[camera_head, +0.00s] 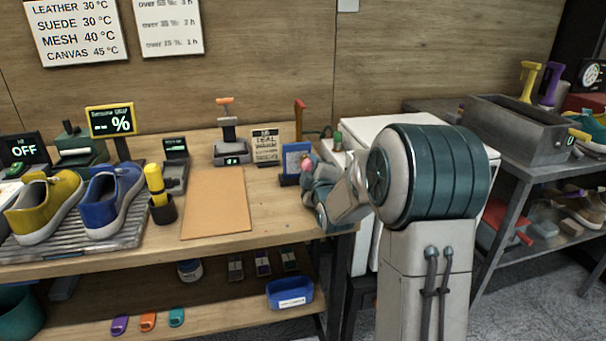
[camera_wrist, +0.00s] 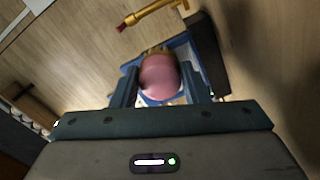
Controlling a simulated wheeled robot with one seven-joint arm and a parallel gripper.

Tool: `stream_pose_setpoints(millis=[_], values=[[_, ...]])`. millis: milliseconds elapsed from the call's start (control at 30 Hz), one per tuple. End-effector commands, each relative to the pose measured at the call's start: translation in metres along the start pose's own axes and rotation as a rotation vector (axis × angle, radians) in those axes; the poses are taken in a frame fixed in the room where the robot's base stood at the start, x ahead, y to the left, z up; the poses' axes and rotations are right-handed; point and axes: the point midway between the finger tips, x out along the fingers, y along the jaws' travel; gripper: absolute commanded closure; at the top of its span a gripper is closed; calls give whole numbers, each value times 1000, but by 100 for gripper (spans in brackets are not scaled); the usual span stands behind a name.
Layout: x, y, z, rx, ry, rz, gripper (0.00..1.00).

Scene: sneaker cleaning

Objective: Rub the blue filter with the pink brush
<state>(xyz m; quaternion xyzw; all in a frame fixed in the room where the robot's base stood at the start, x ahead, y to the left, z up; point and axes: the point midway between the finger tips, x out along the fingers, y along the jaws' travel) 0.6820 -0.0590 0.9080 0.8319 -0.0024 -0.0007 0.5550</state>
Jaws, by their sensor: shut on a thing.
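The blue filter (camera_head: 293,160) stands upright with a blue frame and lighter face near the right back of the wooden bench. Part of its blue frame shows in the wrist view (camera_wrist: 182,41), behind the brush. The pink brush (camera_wrist: 158,76) is between the fingers of my gripper (camera_wrist: 161,88), which is shut on it. A bit of pink also shows beside the filter in the head view (camera_head: 308,161). The brush overlaps the filter in the wrist view; I cannot tell whether they touch. My wrist hides part of the filter's right side.
A yellow tool with a red tip (camera_wrist: 150,14) is just beyond the filter. A small sign (camera_head: 266,147) stands to its left. A tan mat (camera_head: 217,205) lies flat and bare. A yellow shoe (camera_head: 45,207) and blue shoe (camera_head: 110,197) rest on a ribbed tray at left.

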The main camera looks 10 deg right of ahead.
Motion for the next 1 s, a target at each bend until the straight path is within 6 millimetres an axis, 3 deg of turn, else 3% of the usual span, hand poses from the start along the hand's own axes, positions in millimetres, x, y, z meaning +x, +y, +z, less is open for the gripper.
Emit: stream_pose_setpoints(millis=[467, 1000], values=[[-1, 3, 9, -1, 1, 3, 77], [2, -10, -23, 0, 3, 2, 77]])
